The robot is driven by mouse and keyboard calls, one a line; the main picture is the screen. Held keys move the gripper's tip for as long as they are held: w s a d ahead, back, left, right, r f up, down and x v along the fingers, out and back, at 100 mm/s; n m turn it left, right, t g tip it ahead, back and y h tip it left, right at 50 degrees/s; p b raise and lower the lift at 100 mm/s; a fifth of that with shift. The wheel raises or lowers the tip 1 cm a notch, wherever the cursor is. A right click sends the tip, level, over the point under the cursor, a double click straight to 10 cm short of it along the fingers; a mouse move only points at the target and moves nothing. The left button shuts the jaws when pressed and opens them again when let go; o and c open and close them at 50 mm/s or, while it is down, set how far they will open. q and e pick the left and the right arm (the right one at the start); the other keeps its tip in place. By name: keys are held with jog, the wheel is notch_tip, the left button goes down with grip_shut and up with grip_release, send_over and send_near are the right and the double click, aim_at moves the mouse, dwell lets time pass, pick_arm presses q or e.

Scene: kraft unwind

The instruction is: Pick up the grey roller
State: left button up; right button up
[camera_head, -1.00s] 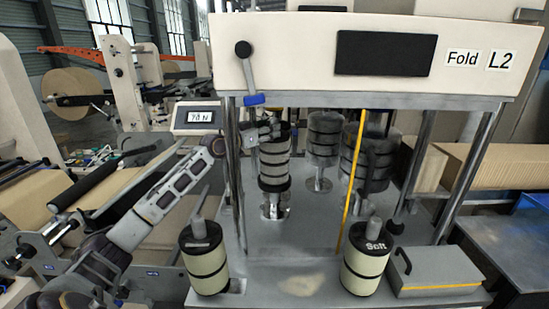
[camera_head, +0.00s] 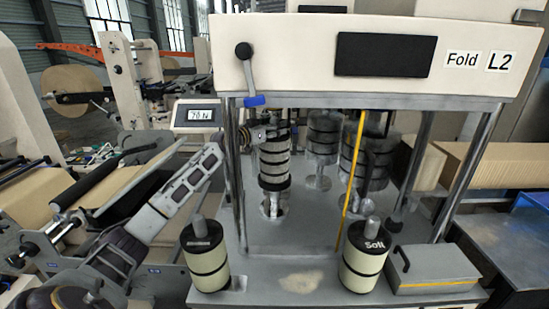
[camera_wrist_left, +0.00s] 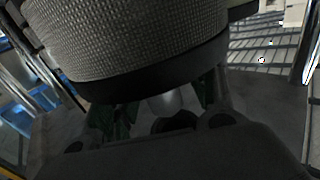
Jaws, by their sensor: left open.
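The grey roller (camera_head: 274,166), banded with black rings, stands upright on a short metal post under the machine's head. In the left wrist view its woven grey side and black lower rim (camera_wrist_left: 150,45) fill the upper middle. My left gripper (camera_head: 262,132) is at the roller's upper left, partly hidden by the frame's metal upright. In the left wrist view its open fingers (camera_wrist_left: 166,105) show dimly beneath the roller's rim; I cannot tell whether they touch it. My right gripper is not in view.
Two more banded rollers (camera_head: 323,134) (camera_head: 377,160) stand behind and right. Two cream rollers with handles (camera_head: 205,258) (camera_head: 362,262) stand at the front corners. A yellow bar (camera_head: 352,185) and metal uprights (camera_head: 236,185) bound the space.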

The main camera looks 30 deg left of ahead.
pick_arm(q)
grip_shut()
dwell(0.4)
jog(key=shift+r, duration=0.15)
jog(key=shift+r, duration=0.15)
